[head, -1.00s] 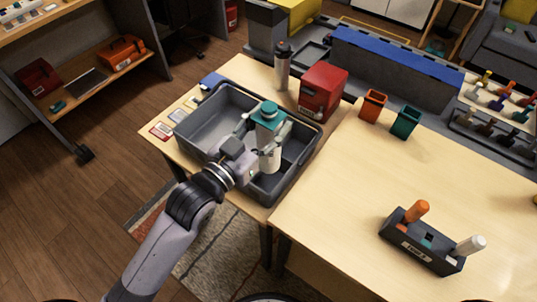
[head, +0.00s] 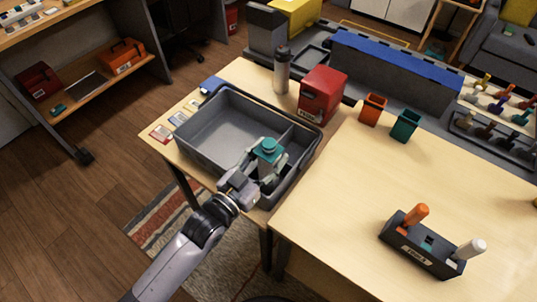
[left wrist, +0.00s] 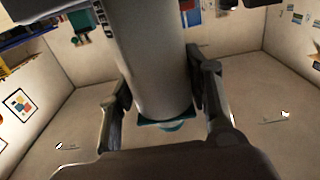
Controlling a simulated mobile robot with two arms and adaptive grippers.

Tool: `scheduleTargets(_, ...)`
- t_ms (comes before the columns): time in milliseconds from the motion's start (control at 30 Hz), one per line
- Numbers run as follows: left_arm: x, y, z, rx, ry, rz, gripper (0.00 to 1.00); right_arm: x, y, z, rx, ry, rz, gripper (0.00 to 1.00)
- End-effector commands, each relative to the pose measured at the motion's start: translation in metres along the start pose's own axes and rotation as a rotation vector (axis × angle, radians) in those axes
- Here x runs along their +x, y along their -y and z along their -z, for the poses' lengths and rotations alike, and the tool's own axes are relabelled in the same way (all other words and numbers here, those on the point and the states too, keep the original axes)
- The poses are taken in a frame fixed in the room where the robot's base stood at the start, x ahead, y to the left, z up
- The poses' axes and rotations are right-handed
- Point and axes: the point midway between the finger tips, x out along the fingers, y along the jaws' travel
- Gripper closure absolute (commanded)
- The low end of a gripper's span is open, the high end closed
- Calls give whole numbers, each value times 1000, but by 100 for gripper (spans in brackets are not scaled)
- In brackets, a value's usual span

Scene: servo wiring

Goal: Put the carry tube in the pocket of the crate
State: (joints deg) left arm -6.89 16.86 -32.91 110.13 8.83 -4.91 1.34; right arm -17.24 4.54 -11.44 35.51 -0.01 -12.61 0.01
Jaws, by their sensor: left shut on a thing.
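The carry tube (head: 268,147) has a teal cap and collar; its pale body shows large in the left wrist view (left wrist: 150,60). My left gripper (head: 270,168) is shut on the tube, with a finger on each side of it in the left wrist view (left wrist: 160,95). The grey crate (head: 213,117) stands on the table, with a divider (head: 287,130) setting off a section at its right end. The tube is upright at the crate's front right part. Its lower end is hidden in the head view, so I cannot tell whether it touches the floor. My right gripper is not in view.
A grey bottle (head: 282,72) and a red box (head: 322,94) stand behind the crate. Orange (head: 372,109) and teal (head: 406,125) cups are on the table at right. A dark tool holder (head: 420,248) stands at front right. The table middle is clear.

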Motion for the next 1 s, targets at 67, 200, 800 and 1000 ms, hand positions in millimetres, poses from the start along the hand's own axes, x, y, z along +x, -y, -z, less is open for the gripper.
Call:
scheduleTargets(67,0,0,-2,0,-3,0,100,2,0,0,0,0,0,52)
scheduleTargets(200,0,0,-3,0,0,0,48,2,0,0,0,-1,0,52)
scheduleTargets(800,-3,0,0,0,2,0,35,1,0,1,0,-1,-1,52)
scheduleTargets(1000,-40,0,-3,0,5,0,35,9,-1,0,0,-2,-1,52)
